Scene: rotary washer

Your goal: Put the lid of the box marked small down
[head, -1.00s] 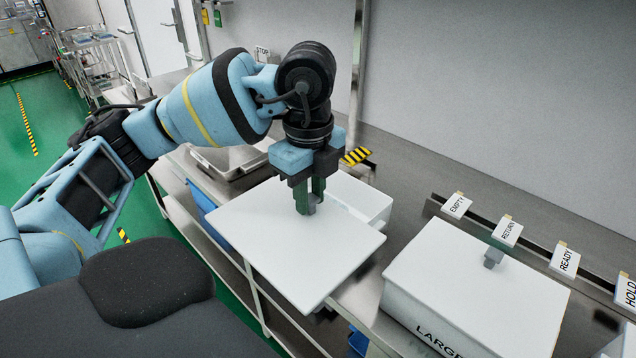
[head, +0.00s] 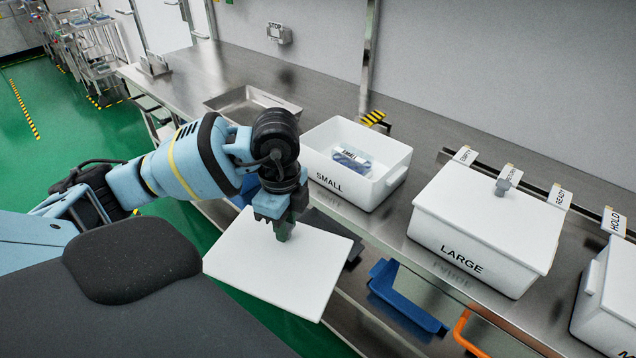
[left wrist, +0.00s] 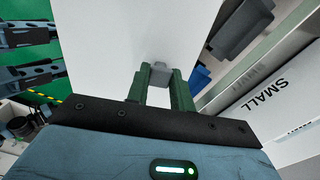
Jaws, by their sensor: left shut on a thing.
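The box marked small (head: 345,188) stands open on the steel counter, with a small labelled blue-and-white item (head: 351,160) inside. Its white lid (head: 270,270) is held flat by my left gripper (head: 284,232), in front of the box and lower in the picture, past the counter's front edge. In the left wrist view, the green fingers (left wrist: 160,88) are shut on the lid's grey knob (left wrist: 160,75), and the box (left wrist: 278,100) shows at the right. The lid is apart from the box. My right gripper is not in view.
The box marked large (head: 470,230) stands to the right with its lid on. Another white box (head: 608,300) is at the right edge. A steel tray (head: 252,105) lies left of the small box. Blue and dark bins (head: 405,300) sit below the counter.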

